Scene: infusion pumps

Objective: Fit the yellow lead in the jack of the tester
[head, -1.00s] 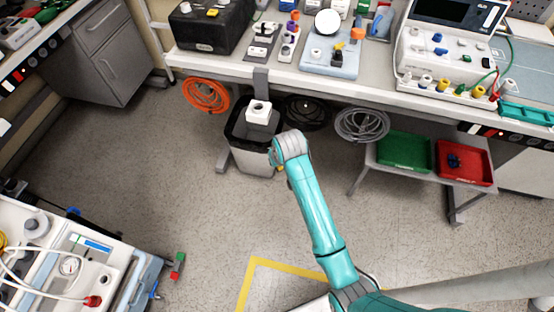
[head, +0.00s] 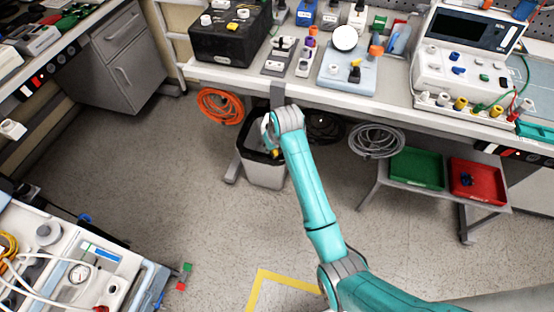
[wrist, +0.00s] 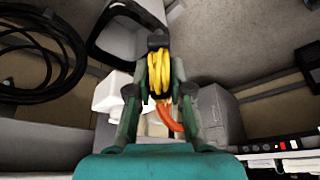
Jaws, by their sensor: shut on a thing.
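My gripper (head: 268,132) hangs over the bin in front of the bench, partly hidden by its own wrist. In the wrist view my gripper (wrist: 159,92) is shut on the yellow lead (wrist: 158,70), a looped bundle with a dark end at its top. A bit of yellow (head: 276,153) shows beside the wrist in the head view. A white block (wrist: 112,92) lies behind the fingers, partly covered by them. An instrument with a screen (head: 462,30) and a row of coloured sockets stands at the right of the bench. I cannot tell which opening is the tester's jack.
A bin (head: 265,173) stands below the gripper. Orange (head: 221,106) and grey (head: 376,141) cable coils hang nearby. Green (head: 417,169) and red (head: 485,181) trays sit on a low shelf.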

